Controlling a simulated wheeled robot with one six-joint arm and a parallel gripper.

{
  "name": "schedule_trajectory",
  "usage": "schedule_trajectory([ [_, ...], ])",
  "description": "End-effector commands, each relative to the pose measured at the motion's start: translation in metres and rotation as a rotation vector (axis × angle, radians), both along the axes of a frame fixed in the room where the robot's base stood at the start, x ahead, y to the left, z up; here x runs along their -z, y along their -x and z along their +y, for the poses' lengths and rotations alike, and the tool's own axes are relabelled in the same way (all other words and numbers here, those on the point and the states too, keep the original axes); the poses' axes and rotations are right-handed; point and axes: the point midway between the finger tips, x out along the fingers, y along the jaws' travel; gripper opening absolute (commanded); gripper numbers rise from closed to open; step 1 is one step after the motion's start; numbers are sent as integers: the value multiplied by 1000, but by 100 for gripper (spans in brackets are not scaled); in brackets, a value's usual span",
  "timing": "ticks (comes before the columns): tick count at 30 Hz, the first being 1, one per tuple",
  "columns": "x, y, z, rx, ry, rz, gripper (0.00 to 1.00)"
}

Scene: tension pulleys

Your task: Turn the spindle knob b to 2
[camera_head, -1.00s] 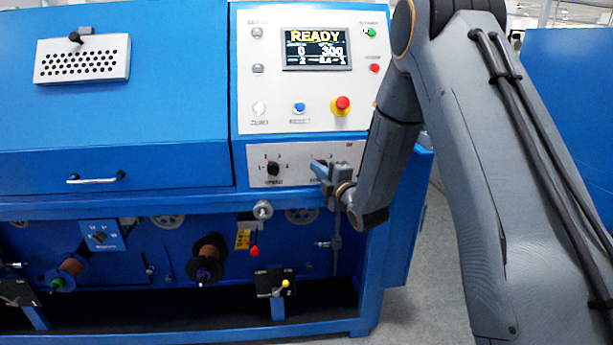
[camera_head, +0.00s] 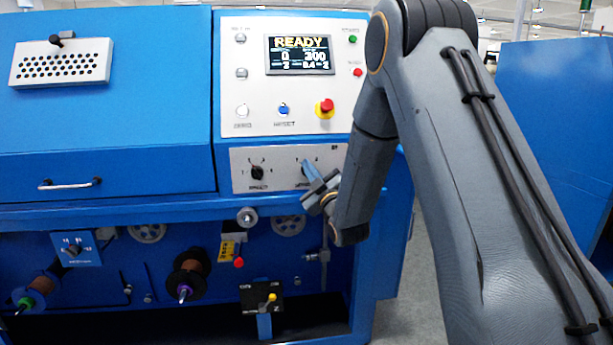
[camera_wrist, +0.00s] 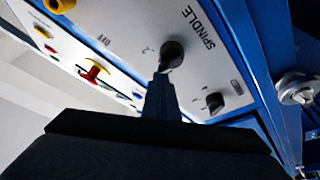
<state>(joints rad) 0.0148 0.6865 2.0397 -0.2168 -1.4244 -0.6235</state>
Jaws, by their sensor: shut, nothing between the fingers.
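The control panel has two black knobs. The spindle knob (camera_wrist: 172,53), beside the printed word SPINDLE in the wrist view, has a light pointer mark on the side facing my fingers. A printed 2 sits near it. In the head view my gripper (camera_head: 306,168) covers this knob. My gripper also shows in the wrist view (camera_wrist: 161,82), shut and empty, with its tips close to the knob's edge. I cannot tell whether they touch it. The other knob (camera_head: 257,172) is to the left in the head view. The display (camera_head: 300,55) reads READY; its small digits are hard to read.
A red emergency button on a yellow base (camera_head: 325,108) and a blue button (camera_head: 284,109) sit above the knobs. A handwheel (camera_head: 247,217) and bobbins (camera_head: 188,275) are below. Open floor (camera_head: 405,300) lies right of the machine.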

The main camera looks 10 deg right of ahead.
Motion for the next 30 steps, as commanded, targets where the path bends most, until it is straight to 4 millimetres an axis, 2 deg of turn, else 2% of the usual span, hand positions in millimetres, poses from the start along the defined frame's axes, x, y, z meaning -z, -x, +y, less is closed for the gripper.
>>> schedule_trajectory([
  [6,2,-1,-7,3,-198,-3,0],
  [15,3,0,-12,2,-407,-4,0],
  [30,2,0,-16,4,-399,-5,0],
])
